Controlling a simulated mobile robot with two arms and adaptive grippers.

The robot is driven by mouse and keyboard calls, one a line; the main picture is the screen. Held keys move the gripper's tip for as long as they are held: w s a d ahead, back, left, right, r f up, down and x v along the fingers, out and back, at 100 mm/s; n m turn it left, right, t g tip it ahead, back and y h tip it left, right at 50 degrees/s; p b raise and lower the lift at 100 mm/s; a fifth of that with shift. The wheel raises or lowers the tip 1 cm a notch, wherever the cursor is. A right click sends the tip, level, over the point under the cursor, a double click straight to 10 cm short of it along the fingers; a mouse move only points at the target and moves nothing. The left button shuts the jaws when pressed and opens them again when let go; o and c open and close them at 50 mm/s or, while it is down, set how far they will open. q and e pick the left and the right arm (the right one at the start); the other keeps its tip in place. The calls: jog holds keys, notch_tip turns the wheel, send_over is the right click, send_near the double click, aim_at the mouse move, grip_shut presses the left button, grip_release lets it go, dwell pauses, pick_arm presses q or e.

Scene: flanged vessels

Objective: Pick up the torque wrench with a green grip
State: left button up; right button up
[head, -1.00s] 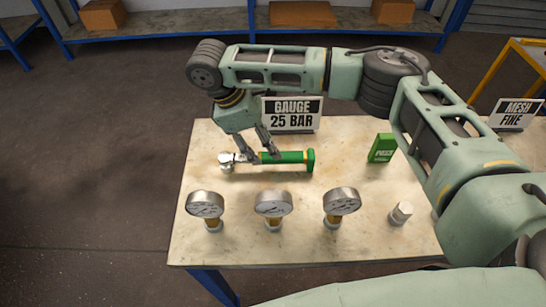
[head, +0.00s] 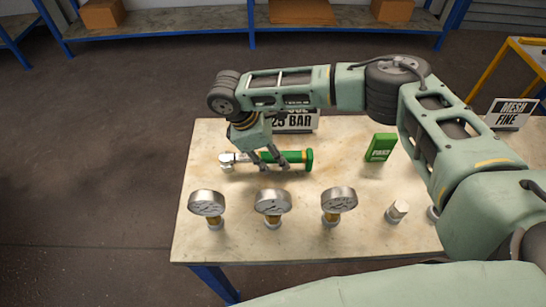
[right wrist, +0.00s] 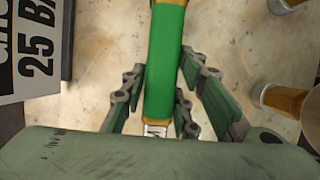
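The torque wrench with a green grip (head: 296,160) lies on the table, its silver head (head: 227,160) to the left. My right gripper (head: 272,166) points down over it, near the left part of the grip. In the right wrist view the green grip (right wrist: 164,75) runs between the fingers of my right gripper (right wrist: 163,85). The fingers are open on both sides of it, with narrow gaps showing. In the head view the fingers partly cover the wrench's middle. My left gripper is not in view.
Three pressure gauges (head: 272,202) stand along the table's front (head: 240,245). A silver fitting (head: 397,211) stands to their right. A "25 BAR" sign (head: 300,121) is behind the wrench, partly hidden by my arm. A green box (head: 380,147) stands to the right.

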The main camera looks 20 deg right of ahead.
grip_shut()
jog(key=shift+w+r, duration=0.1)
jog(key=shift+r, duration=0.05)
